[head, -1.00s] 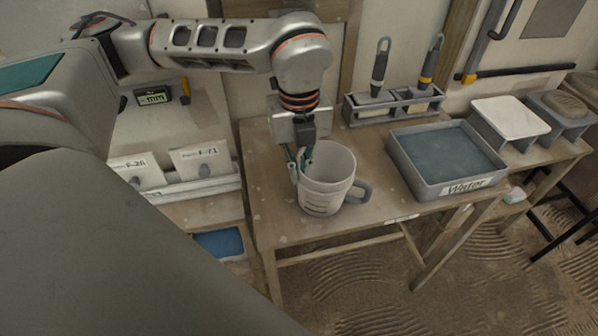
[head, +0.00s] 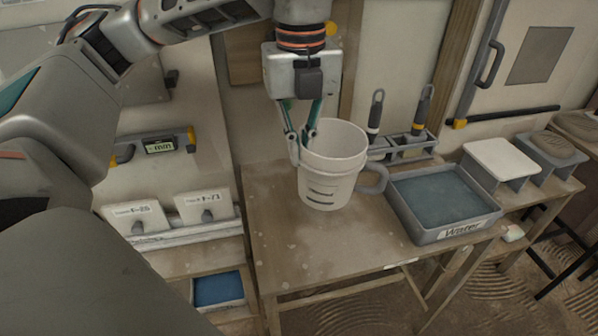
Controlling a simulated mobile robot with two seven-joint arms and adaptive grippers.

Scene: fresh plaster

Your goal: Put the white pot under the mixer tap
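The white pot (head: 333,178) is a pail-like vessel with a grey handle on its right side. It hangs upright above the wooden table, in the middle of the head view. My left gripper (head: 303,150) points down and is shut on the pot's left rim, with one finger at the outside and the other at or behind the rim. The inside of the pot shows only in part. No mixer tap can be made out in this view. My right gripper is not in view.
A grey tray labelled Water (head: 443,203) stands on the wooden table (head: 290,245) right of the pot. Behind it is a rack (head: 403,147) with two handled tools. Sample plates (head: 205,207) and a digital gauge (head: 160,146) are at left. The table's front left is clear.

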